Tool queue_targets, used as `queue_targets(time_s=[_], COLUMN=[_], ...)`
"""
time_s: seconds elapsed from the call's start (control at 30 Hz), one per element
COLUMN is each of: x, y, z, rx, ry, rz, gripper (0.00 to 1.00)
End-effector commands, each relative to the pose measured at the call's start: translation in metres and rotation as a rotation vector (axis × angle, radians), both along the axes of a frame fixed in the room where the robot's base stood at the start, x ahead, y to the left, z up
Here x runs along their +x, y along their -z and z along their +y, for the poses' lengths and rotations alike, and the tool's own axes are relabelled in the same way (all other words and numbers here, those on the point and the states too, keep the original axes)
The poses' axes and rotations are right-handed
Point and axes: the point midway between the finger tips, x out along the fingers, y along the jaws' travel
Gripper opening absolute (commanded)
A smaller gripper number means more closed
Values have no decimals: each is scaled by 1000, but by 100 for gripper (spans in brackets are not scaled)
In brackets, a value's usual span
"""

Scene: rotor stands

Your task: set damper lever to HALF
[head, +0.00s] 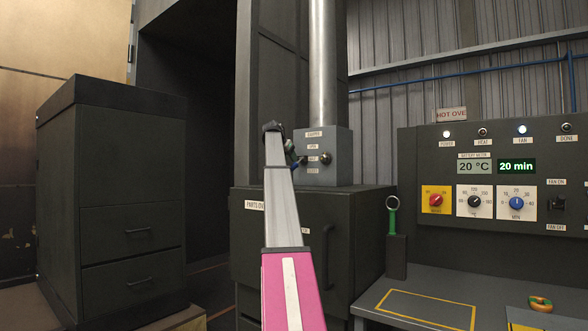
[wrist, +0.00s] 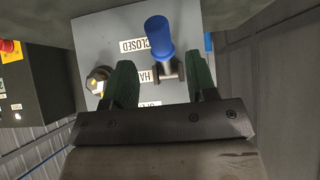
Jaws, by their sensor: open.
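The damper box (head: 326,165) is a grey panel at the foot of a metal pipe, with stacked labels. In the wrist view its face (wrist: 105,40) appears upside down, with the CLOSED label (wrist: 134,46) above the HALF label (wrist: 147,76) and another label partly hidden below. The damper lever (wrist: 159,38) has a blue grip that appears beside CLOSED; its dark mount is near HALF. My gripper (wrist: 162,78) is open, its green fingers either side of the lever's mount. Contact cannot be told.
The dark parts oven (head: 300,215) is below the box. A control panel (head: 510,175) and a bench (head: 440,295) stand at right. A dark drawer cabinet (head: 110,190) stands at left.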

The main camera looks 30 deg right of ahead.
Motion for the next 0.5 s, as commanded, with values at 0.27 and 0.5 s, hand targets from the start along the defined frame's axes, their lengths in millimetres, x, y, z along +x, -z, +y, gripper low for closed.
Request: queue_targets(time_s=[0.27, 0.5], x=[13, 16], y=[34, 43], z=[-32, -39], rx=[0, 0], ry=[0, -1], rz=[0, -1], gripper=[52, 52])
